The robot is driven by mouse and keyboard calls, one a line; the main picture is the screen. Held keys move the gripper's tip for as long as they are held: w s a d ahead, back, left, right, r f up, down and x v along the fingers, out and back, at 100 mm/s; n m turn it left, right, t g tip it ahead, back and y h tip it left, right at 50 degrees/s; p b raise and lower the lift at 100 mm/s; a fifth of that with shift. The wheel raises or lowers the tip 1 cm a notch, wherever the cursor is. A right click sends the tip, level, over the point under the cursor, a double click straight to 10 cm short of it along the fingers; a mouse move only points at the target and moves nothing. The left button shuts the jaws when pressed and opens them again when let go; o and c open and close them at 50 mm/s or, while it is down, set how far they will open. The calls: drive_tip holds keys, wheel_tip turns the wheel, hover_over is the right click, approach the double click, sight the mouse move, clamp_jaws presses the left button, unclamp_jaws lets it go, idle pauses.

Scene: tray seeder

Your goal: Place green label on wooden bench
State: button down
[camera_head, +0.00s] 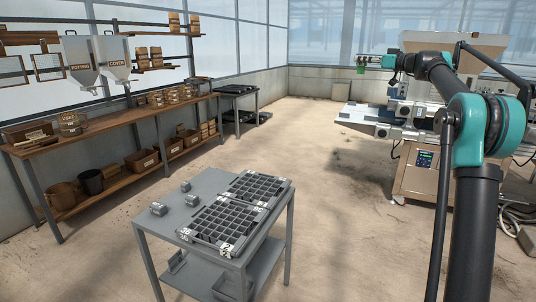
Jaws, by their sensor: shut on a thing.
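My gripper (366,61) is raised at the upper middle right, at the end of my outstretched arm. A small green thing (360,70), which looks like the green label, hangs at its fingertips. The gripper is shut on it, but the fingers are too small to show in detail. The wooden bench (110,127) runs along the left wall, far to the left of my gripper. Its top carries baskets and boxes, with bare wood between some of them.
A grey metal table (205,183) with two black cell trays stands at the front middle. A large seeder machine (430,165) stands at the right, below and behind my arm. A dark table (237,92) stands beyond the bench.

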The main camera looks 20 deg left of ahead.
drive_tip(key=s+a+f+n+g+y, duration=0.15)
drive_tip(key=s+a+f, duration=0.25)
drive_tip(key=a+f, duration=0.45)
drive_tip(key=s+a+f+n+g, duration=0.1)
drive_tip(key=s+a+f+g, duration=0.1)
drive_tip(key=s+a+f, duration=0.5)
drive_tip(key=s+a+f+n+g, duration=0.1)
drive_tip(key=s+a+f+g, duration=0.1)
drive_tip(key=s+a+f, duration=0.6)
drive_tip(key=s+a+f+n+g, duration=0.2)
drive_tip(key=s+a+f, duration=0.4)
drive_tip(key=s+f, duration=0.4)
drive_tip(key=shift+m+y, duration=0.25)
drive_tip(key=shift+y, duration=0.2)
drive_tip(key=shift+s+f, duration=0.15)
drive_tip(key=shift+f, duration=3)
drive_tip(key=shift+s+f, duration=0.15)
drive_tip(key=shift+f, duration=2.95)
drive_tip(key=shift+s+f, duration=0.15)
drive_tip(key=shift+f, duration=3)
drive_tip(key=shift+f, duration=0.4)
